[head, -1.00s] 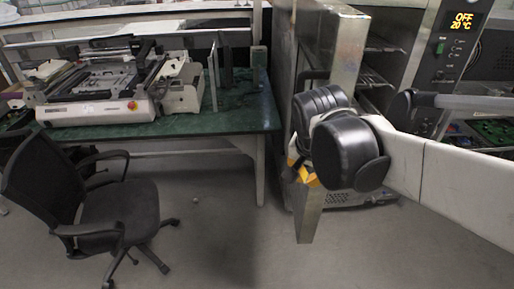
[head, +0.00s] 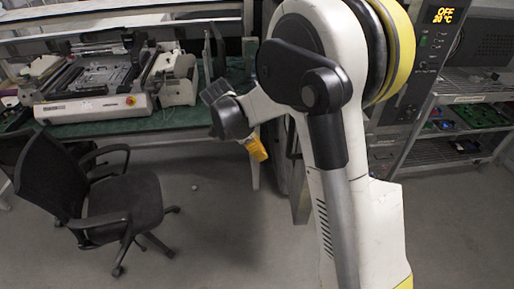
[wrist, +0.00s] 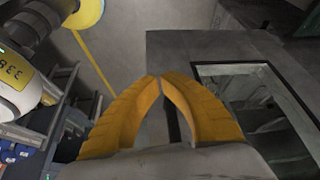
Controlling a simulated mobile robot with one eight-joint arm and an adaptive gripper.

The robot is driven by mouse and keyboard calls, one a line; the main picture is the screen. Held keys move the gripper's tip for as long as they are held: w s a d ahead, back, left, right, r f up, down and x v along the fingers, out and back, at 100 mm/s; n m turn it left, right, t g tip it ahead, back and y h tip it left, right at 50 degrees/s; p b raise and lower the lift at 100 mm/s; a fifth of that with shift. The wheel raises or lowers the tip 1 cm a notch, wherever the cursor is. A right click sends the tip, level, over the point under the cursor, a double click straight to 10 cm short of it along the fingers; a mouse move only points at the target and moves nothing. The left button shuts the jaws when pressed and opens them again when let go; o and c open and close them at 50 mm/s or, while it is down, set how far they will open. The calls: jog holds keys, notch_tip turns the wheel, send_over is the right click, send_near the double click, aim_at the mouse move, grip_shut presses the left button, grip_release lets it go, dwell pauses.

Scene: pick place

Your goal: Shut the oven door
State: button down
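The oven's control panel (head: 428,55) shows at the right of the head view, with a lit OFF display. My arm hides most of the oven and its door; a lower strip of the door (head: 300,203) shows beside my arm. In the wrist view the oven door (wrist: 178,50) is a grey panel with a framed window (wrist: 255,95), ahead and to the right of my fingers. My gripper (head: 260,158) has orange fingers; in the wrist view their tips (wrist: 160,77) meet, with nothing clearly held. A dark strip shows behind the fingers; contact with the door cannot be told.
A green-topped workbench (head: 190,118) with a white machine (head: 95,105) stands at the left. A black office chair (head: 120,200) stands before it. A rack with circuit boards (head: 470,118) is at the right. Floor (head: 215,235) is clear between chair and my arm.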

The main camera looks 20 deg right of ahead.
jog(key=d+f, duration=0.3)
jog(key=d, duration=0.3)
jog(key=shift+s+f, duration=0.25)
jog(key=shift+s, duration=0.2)
